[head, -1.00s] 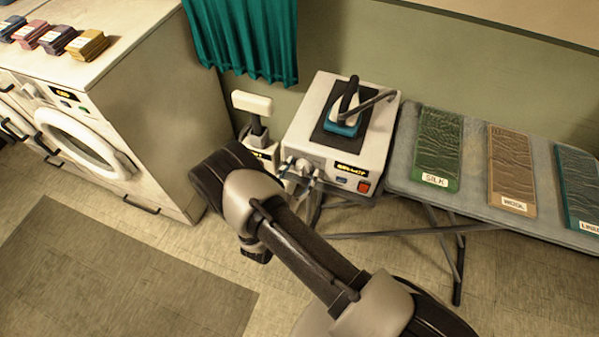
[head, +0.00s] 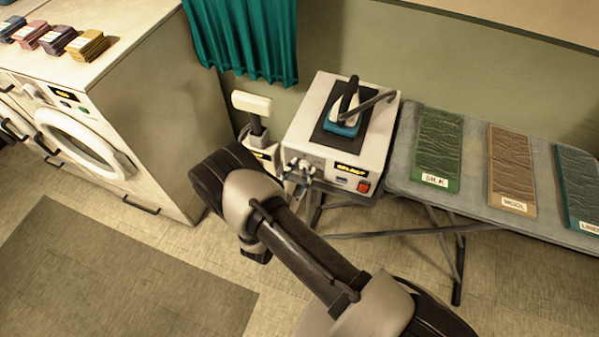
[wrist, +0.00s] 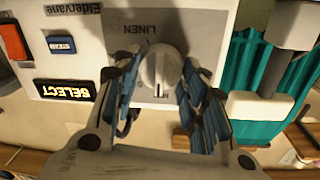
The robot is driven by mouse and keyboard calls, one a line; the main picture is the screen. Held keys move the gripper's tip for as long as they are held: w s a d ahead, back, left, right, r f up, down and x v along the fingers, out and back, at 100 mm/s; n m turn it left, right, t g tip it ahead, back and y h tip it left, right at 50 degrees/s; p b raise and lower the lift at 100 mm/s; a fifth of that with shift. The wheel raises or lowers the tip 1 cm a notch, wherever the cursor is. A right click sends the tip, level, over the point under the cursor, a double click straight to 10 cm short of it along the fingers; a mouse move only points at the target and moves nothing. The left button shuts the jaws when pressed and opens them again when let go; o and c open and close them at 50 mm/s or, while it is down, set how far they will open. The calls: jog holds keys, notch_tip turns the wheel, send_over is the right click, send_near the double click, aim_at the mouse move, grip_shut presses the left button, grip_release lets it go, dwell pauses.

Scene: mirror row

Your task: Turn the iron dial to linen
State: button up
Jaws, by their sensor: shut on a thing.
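The iron dial (wrist: 160,66) is a pale round knob on the front of the iron station (head: 352,147). In the wrist view the panel appears upside down, with the word LINEN beside the dial. A dark mark on the knob points toward the bottom of that picture. My gripper (wrist: 160,76) has its blue-padded fingers on either side of the dial and is shut on it. In the head view my gripper (head: 301,171) is at the left of the station's front and covers the dial. The iron (head: 346,115) rests on top of the station.
A lit SELECT display (wrist: 65,90), a blue button (wrist: 61,45) and a red switch (wrist: 12,40) are on the same panel. An ironing board (head: 478,203) with silk, wool and linen cloths stands at the right. A washer (head: 95,130) stands at the left.

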jog(key=m, duration=0.7)
jog(key=shift+d+m+g+y, duration=0.1)
jog(key=shift+m+g+y, duration=0.2)
jog(key=m, duration=0.3)
jog(key=shift+d+y, duration=0.1)
jog(key=shift+y, duration=0.2)
jog(key=m, duration=0.3)
jog(key=shift+s+f+m+b, duration=0.1)
jog(key=shift+m+b, duration=0.2)
jog(key=shift+m, duration=0.1)
jog(key=m+y, duration=0.1)
jog(key=m, duration=0.5)
jog(key=shift+f+m+b, duration=0.1)
jog(key=shift+m+b, duration=0.2)
jog(key=shift+b, duration=0.1)
jog(key=m, duration=0.3)
jog(key=shift+f+t+b, duration=0.1)
jog(key=shift+t+b, duration=0.2)
jog(key=shift+t, duration=0.1)
jog(key=shift+m+y+b, duration=0.3)
jog(key=shift+m+b, duration=0.05)
jog(key=shift+m, duration=1.55)
